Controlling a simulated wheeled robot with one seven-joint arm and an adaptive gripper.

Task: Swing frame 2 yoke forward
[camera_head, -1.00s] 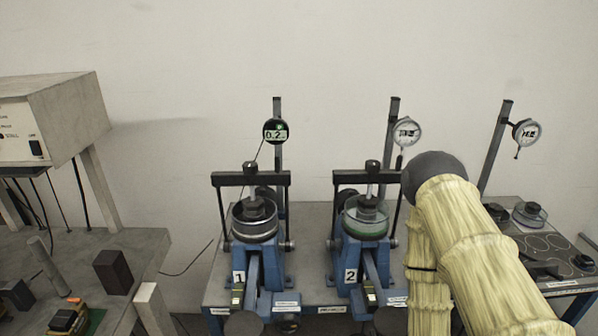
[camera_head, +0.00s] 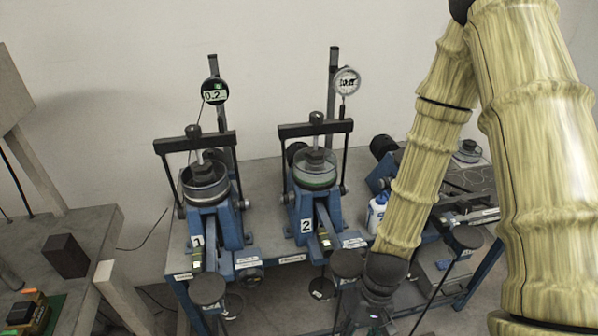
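Frame 2 (camera_head: 307,208) is the right one of two blue lever frames on the bench, with a white "2" label on its front. Its black yoke (camera_head: 330,127) stands upright, with the crossbar above a clear round cell (camera_head: 315,176) and side rods running down beside it. A round dial gauge (camera_head: 346,81) stands on a post behind it. My gripper (camera_head: 368,325) is low at the bottom edge, in front of and below frame 2, apart from the yoke. Its fingers are cut off or too dark to read.
Frame 1 (camera_head: 206,216) stands to the left with its own yoke (camera_head: 195,142) and gauge. Black round discs (camera_head: 346,262) stick out at the bench front. A white and blue bottle (camera_head: 376,212) stands right of frame 2, close to my arm. Another table is at left.

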